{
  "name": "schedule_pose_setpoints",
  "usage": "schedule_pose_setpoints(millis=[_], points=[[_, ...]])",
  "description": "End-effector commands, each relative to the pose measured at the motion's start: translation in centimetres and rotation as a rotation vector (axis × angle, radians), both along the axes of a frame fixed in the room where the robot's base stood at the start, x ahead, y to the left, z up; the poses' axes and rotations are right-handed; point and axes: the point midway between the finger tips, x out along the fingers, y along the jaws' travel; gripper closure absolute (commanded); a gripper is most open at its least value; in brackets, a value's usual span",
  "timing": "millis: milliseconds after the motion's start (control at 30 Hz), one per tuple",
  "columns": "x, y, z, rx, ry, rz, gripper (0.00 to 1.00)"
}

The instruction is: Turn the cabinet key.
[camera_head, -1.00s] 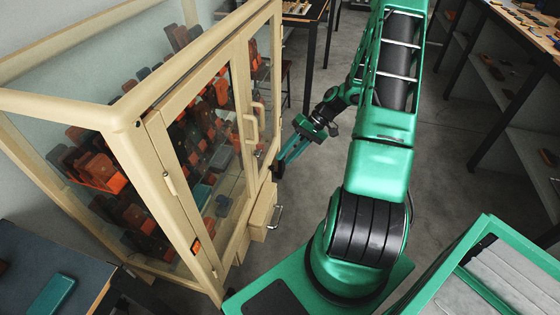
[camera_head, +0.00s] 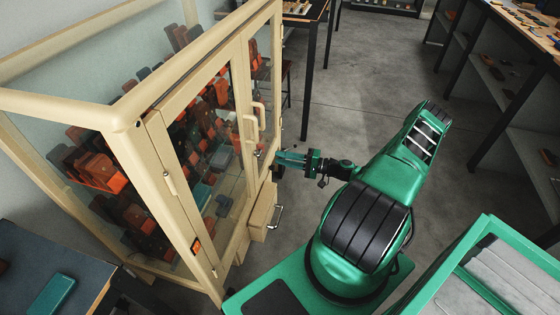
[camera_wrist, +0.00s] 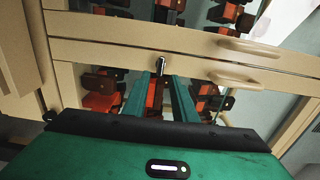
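The cabinet (camera_head: 130,110) is beige with glass panes and stands at the left in the head view. Its door frame also shows across the wrist view (camera_wrist: 110,30). A small metallic key (camera_wrist: 162,62) sits at the door frame, at the upper middle of the wrist view. In the head view the key is too small to make out clearly. My gripper (camera_head: 280,163) is green and points at the cabinet front from the right. In the wrist view my gripper (camera_wrist: 161,78) has its two fingers apart, with the key just beyond and between their tips. I see no contact.
Two beige door handles (camera_wrist: 245,47) are right of the key in the wrist view. A beige box with a metal handle (camera_head: 262,212) juts out low on the cabinet front. Orange and dark items fill the shelves behind the glass. The floor (camera_head: 330,120) behind my arm is clear.

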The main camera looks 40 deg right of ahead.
Motion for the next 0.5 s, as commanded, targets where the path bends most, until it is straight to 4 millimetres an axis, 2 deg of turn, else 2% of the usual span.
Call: schedule_pose_setpoints(millis=[167, 500], points=[[0.8, 0.5, 0.0, 0.004, -0.006, -0.004, 0.75], [4.0, 3.1, 0.0, 0.004, -0.003, -0.002, 0.75]])
